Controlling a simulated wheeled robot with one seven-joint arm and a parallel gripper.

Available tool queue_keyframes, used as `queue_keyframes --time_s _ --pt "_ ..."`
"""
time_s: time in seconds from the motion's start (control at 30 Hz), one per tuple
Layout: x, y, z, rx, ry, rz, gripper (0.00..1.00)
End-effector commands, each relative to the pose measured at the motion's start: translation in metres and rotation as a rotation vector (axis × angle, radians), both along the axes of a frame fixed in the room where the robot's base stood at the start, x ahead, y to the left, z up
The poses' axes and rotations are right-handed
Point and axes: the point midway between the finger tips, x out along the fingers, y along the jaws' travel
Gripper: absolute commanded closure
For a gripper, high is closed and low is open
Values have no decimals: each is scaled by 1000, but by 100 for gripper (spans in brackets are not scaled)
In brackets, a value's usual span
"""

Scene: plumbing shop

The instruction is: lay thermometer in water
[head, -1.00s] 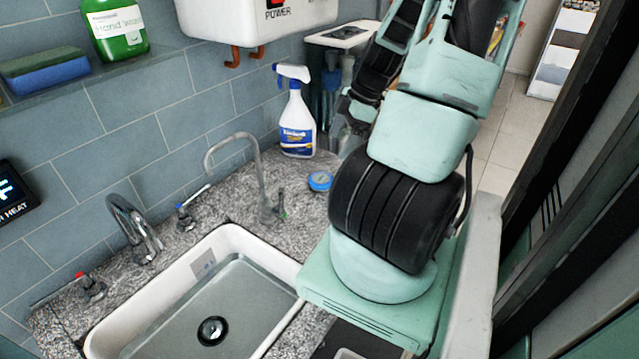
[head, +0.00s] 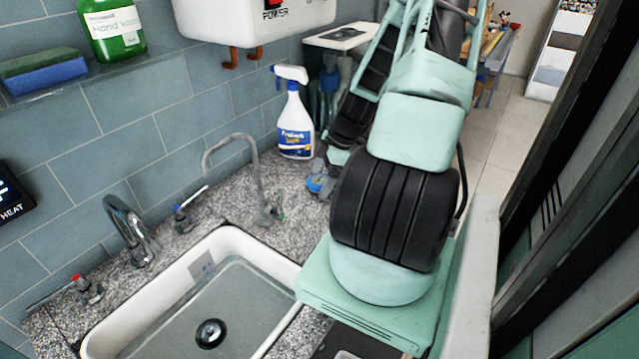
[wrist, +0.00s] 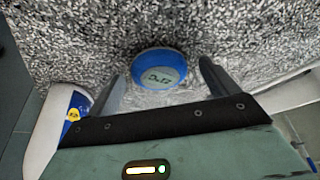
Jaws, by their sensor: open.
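The thermometer (wrist: 159,68) is a round blue disc with a grey digital display. It lies on the speckled granite counter. In the wrist view it sits between and just beyond the two fingertips of my gripper (wrist: 160,75), which is open. In the head view the thermometer (head: 318,183) is partly covered by my gripper (head: 322,172), which is low over the counter. The water (head: 245,300) lies in the white sink basin (head: 165,291), to the left of my arm, with a dark drain under it.
A spray bottle (head: 295,115) stands against the wall just behind my gripper. A curved tap (head: 262,175) rises between the thermometer and the sink. A second tap (head: 130,225) stands at the sink's back edge. A white heater (head: 255,20) hangs above.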

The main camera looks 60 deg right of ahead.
Motion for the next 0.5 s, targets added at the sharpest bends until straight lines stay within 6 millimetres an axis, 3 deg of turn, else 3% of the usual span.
queue_keyframes --time_s 0.13,0.3,0.5 --pt "0 0 0 0 0 0 16" --pt "0 0 0 0 0 0 61" --pt "0 0 1 0 0 0 65"
